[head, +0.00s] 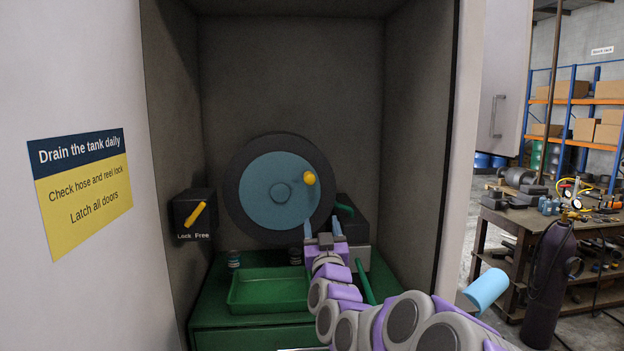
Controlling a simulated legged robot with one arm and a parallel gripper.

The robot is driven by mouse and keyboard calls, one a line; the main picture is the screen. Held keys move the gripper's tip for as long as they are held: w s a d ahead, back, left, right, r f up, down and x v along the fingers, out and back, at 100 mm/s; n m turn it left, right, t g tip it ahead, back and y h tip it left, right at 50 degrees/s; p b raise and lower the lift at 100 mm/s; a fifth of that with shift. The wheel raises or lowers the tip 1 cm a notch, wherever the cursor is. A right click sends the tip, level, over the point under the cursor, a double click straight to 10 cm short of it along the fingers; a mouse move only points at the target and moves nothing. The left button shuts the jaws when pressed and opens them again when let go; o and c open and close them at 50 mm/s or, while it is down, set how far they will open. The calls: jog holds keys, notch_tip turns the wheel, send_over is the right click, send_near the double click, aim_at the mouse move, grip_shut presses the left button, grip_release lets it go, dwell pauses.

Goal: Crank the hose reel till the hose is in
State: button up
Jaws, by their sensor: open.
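The hose reel (258,172) stands upright at the back of an open compartment, a dark round rim around a blue-grey disc. A yellow crank knob (310,178) sits on the disc at its upper right. A green hose (364,282) runs from beside the reel forward along the right of my arm; part of it is hidden. My gripper (322,229) is open and empty, its two light-blue fingers pointing up in front of the reel's lower right edge, below the knob and apart from it. A yellow lock lever (195,214) is on a black box marked "Lock" and "Free", tilted up to the right.
A green tray (262,308) lies on the green compartment floor, with small jars (234,259) behind it. The compartment's side walls (400,140) bound the space. A workbench (550,230) and gas cylinder (549,285) stand outside at right.

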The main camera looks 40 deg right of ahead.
notch_tip(320, 180, up, 2)
jog(key=a, duration=0.2)
jog(key=p, duration=0.2)
send_near(310, 180)
jog(key=w+d, duration=0.2)
jog(key=w, duration=0.1)
jog(key=w+r, duration=0.1)
jog(key=w+p, duration=0.1)
jog(key=shift+w+d+r+n, duration=0.15)
jog(key=shift+w+r+n, duration=0.05)
jog(key=shift+r+n, duration=0.1)
jog(key=w+d, duration=0.2)
jog(key=w+d+r+p, duration=0.1)
jog(key=d, duration=0.1)
jog(key=shift+w+d, duration=0.3)
jog(key=shift+w, duration=0.1)
jog(key=shift+w+a+r, duration=0.25)
jog(key=shift+a+r, duration=0.2)
jog(key=shift+a, duration=0.4)
jog(key=shift+d, duration=0.6)
jog(key=c, duration=0.5)
grip_shut()
